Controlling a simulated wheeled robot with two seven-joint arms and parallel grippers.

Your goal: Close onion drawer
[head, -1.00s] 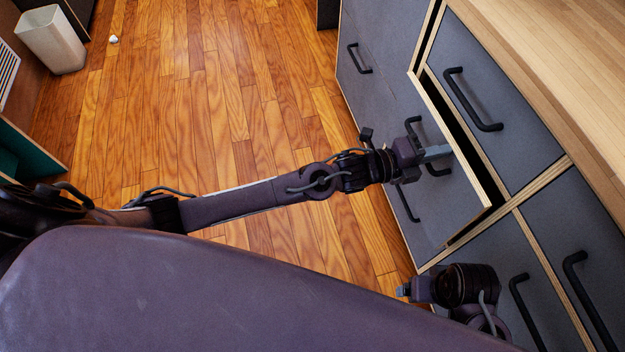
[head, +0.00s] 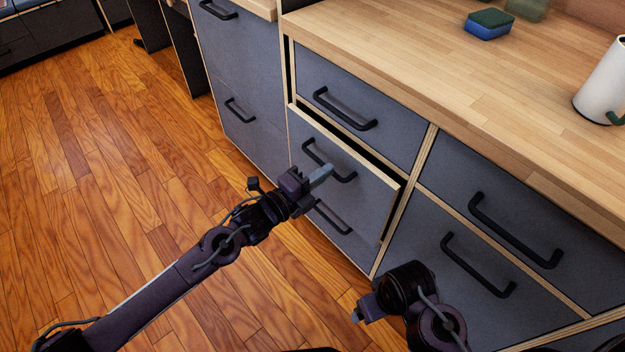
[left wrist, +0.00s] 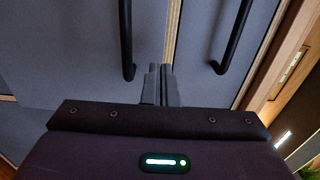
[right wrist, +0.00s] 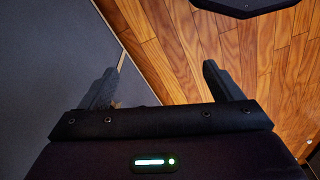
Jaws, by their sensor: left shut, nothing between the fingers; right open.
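A grey drawer (head: 372,193) with a black bar handle (head: 328,160) stands slightly open in the head view, below a closed top drawer. A dark gap shows above its pale wooden top edge; its contents are hidden, and no onion shows. My left gripper (head: 322,173) is shut and empty at this drawer's front, close to the handle. I cannot tell whether it touches the front. Its closed fingers show in the left wrist view (left wrist: 160,85) between two black handles. My right gripper (head: 360,314) is lower, in front of the cabinets. In the right wrist view (right wrist: 158,80) its fingers are apart and empty.
A closed top drawer (head: 400,135) lies under the wooden countertop (head: 400,50). Another handle (head: 331,218) sits just below the open drawer. The wooden floor (head: 110,170) at left is clear.

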